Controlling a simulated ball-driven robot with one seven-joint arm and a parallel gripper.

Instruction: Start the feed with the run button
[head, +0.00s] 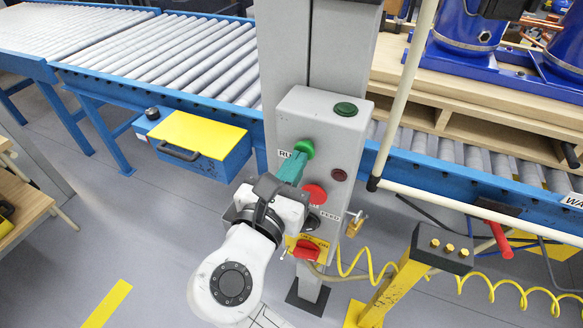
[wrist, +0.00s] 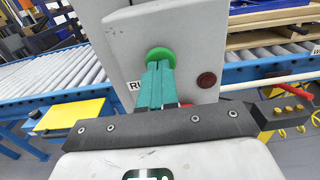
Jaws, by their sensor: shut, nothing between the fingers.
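The grey control box (head: 320,125) stands on a grey post beside the roller conveyor. Its green run button (head: 305,148) is on the upper left of the front face, next to a partly covered label starting "RU". My gripper (head: 298,163) has teal fingers shut together and empty, with the tips right at the green button. In the wrist view the fingertips (wrist: 160,68) overlap the lower part of the green button (wrist: 160,55). I cannot tell whether they touch it or whether it is pressed in. A red button (head: 314,195) sits just below, partly behind my wrist.
The box also has a dark green cap (head: 346,109) on top, a dark red lamp (head: 339,174) and a red rotary switch (head: 306,249). A brass padlock (head: 355,224) hangs at its side. A pale pole (head: 405,90) and yellow coiled hose (head: 480,285) are to the right.

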